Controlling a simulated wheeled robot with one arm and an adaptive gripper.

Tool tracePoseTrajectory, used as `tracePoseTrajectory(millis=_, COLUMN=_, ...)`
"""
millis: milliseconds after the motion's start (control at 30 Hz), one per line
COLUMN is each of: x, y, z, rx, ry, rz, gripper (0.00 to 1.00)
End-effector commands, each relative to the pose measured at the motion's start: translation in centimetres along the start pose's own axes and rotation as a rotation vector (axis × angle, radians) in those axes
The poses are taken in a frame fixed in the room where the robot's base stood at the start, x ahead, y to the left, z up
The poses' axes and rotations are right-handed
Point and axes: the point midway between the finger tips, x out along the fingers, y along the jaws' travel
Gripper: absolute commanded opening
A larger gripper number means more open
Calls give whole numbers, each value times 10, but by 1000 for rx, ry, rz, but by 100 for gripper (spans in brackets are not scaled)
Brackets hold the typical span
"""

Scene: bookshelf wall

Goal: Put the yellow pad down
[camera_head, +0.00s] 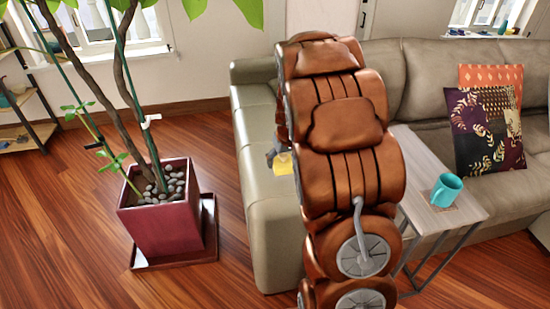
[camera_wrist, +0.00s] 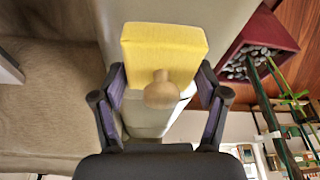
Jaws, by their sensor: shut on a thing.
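The yellow pad (camera_wrist: 165,48) is a flat block with a round wooden knob (camera_wrist: 162,92) on its near side. My gripper (camera_wrist: 160,75) is shut on it, with a dark finger at each side. In the head view a small part of the pad (camera_head: 283,164) shows at the left edge of my brown arm, by the sofa's left armrest (camera_head: 262,190). My gripper (camera_head: 275,152) is mostly hidden there behind the arm. I cannot tell whether the pad touches the armrest.
A potted plant in a red square pot (camera_head: 165,212) stands on the floor left of the sofa. A side table (camera_head: 422,208) with a teal mug (camera_head: 446,190) stands right of my arm. Patterned cushions (camera_head: 484,128) lie on the sofa. Open wooden floor (camera_head: 60,235) is at left.

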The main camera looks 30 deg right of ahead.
Motion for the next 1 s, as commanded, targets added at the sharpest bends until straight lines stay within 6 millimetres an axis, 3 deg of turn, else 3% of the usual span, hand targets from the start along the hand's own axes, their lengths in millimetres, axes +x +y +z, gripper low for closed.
tracePoseTrajectory(millis=200, x=11, y=-3, z=-29, rx=0, ry=2, rz=2, gripper=30)
tracePoseTrajectory(millis=567, x=18, y=-6, z=-45, rx=-1, ry=2, rz=2, gripper=30)
tracePoseTrajectory(millis=800, x=48, y=-8, z=-34, rx=2, ry=-5, rz=-1, gripper=30)
tracePoseTrajectory(millis=1000, x=52, y=-7, z=-34, rx=0, ry=2, rz=1, gripper=29)
